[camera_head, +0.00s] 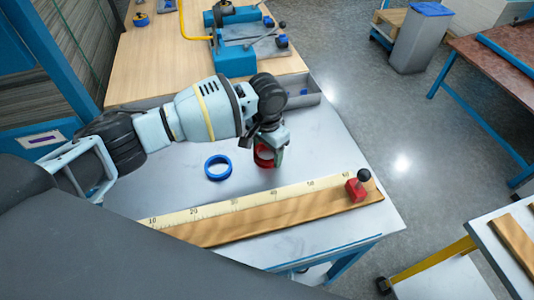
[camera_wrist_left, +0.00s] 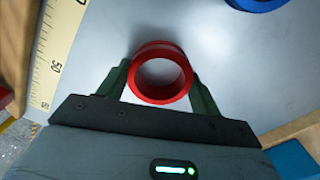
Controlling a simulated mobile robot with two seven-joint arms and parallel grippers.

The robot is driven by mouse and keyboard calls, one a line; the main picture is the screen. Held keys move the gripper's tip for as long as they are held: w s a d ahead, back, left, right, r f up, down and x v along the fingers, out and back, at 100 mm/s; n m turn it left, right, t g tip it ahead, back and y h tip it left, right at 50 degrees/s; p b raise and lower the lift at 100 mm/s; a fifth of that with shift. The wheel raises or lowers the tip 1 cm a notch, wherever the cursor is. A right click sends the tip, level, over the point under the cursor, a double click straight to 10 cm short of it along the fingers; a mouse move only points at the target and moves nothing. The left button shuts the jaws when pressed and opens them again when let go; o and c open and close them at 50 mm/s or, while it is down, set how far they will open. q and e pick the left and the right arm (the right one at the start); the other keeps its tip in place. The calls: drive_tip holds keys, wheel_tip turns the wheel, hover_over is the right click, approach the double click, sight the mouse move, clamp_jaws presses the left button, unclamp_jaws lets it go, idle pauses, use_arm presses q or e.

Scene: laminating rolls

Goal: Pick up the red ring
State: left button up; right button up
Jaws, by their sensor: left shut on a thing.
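The red ring (camera_wrist_left: 160,48) is between the two fingers of my left gripper (camera_wrist_left: 162,84) in the left wrist view, with a finger against each side. In the head view the red ring (camera_head: 264,155) shows partly below the wrist, and my left gripper (camera_head: 269,150) hides some of it. The ring is at or just above the grey tabletop; I cannot tell whether it touches. My right gripper is not in either view.
A blue ring (camera_head: 218,168) lies to the left on the grey table (camera_head: 330,150). A wooden ruler board (camera_head: 270,207) with a red stop (camera_head: 357,188) lies along the front. A grey bin (camera_head: 302,92) stands behind the gripper. Blue machine (camera_head: 236,60) at the back.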

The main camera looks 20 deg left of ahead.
use_arm(q)
drive_tip(key=shift+c, duration=1)
drive_tip(key=shift+r, duration=0.1)
drive_tip(key=shift+r, duration=0.4)
drive_tip(key=r, duration=0.2)
drive_tip(key=shift+s+d+r, duration=0.2)
drive_tip(key=shift+d+r, duration=0.15)
drive_tip(key=shift+r, duration=0.05)
drive_tip(key=s+d, duration=0.2)
drive_tip(key=d, duration=0.2)
drive_tip(key=s+d, duration=0.3)
drive_tip(key=s+d+r+p, duration=0.1)
drive_tip(key=s+d, duration=0.2)
drive_tip(key=d, duration=0.1)
drive_tip(key=shift+d, duration=0.35)
drive_tip(key=shift+s+d+r, duration=0.1)
drive_tip(key=shift+s+d, duration=0.15)
drive_tip(key=shift+d, duration=0.15)
